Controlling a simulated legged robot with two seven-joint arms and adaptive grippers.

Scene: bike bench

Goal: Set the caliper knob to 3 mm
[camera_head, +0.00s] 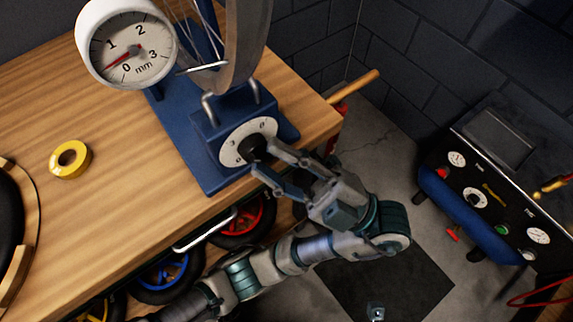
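The black caliper knob (251,149) sits on a white dial plate (231,156) with dark marks, on the front of the blue truing stand (203,121). My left gripper (262,157) is open at the knob, one finger on its upper right side and one below it. I cannot tell whether the fingers touch the knob. They hide part of the plate. The round white gauge (136,66) reads in mm from 0 to 3. Its red needle (121,60) points to the lower left, between 0 and 1.
A wheel (243,45) stands in the stand. A yellow tape roll (70,159) lies on the wooden bench (95,205). Small wheels with red (240,217) and blue hubs sit under the bench edge. A panel with gauges (491,205) stands at right, beyond open floor.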

